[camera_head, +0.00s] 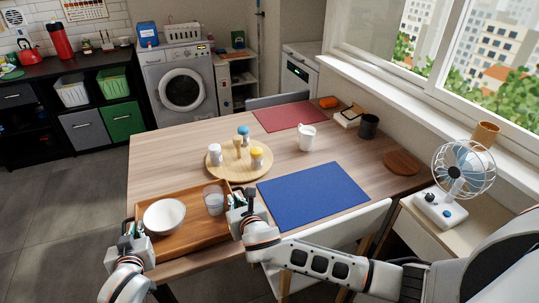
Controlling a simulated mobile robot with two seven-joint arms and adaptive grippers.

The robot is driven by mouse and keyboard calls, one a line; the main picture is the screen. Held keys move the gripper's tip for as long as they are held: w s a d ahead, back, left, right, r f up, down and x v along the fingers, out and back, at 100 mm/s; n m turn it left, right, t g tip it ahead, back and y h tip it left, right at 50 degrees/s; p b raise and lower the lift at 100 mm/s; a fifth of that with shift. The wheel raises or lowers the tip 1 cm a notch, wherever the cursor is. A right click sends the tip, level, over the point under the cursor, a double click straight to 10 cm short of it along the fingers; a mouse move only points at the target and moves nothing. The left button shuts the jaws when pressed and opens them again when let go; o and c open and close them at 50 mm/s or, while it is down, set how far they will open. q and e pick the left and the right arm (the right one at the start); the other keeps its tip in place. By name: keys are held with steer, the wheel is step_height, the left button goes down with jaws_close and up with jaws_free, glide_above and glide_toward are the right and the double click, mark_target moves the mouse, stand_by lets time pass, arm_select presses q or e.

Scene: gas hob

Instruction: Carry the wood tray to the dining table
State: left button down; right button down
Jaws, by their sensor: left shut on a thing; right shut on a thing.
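The wood tray (187,249) is at the near left corner of the wooden dining table (165,157), over its top. It carries a white bowl (164,215) on its left part and a clear glass (213,200) on its right part. My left gripper (137,238) is shut on the tray's left end. My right gripper (238,205) is shut on its right end. The fingertips are partly hidden by the gripper bodies. I cannot tell whether the tray touches the tabletop or hangs just above it.
A round wooden board (239,162) with several small shakers lies just behind the tray. A blue placemat (312,195) lies to the right. A white mug (306,138), red placemat (291,116) and dark cup (369,126) are farther back. A white chair (345,228) stands at the near side.

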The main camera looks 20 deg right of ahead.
arm_select(q)
steer(key=shift+a+f, duration=0.1)
steer(key=shift+f, duration=0.2)
arm_select(e)
steer(key=shift+w+d+f, duration=0.1)
steer(key=shift+f, duration=0.2)
arm_select(q)
steer(key=c, duration=2.2)
jaws_free()
steer(key=shift+c, duration=0.2)
arm_select(e)
steer(key=c, duration=2.2)
jaws_free()
steer(key=shift+c, duration=0.2)
arm_select(q)
steer(key=v, duration=0.7)
steer(key=shift+s+r, duration=0.1)
steer(key=shift+s, duration=0.15)
arm_select(e)
steer(key=shift+s, duration=0.3)
steer(key=v, duration=1.1)
steer(key=shift+s+r, duration=0.2)
steer(key=shift+s, duration=0.1)
arm_select(q)
steer(key=shift+s, duration=0.1)
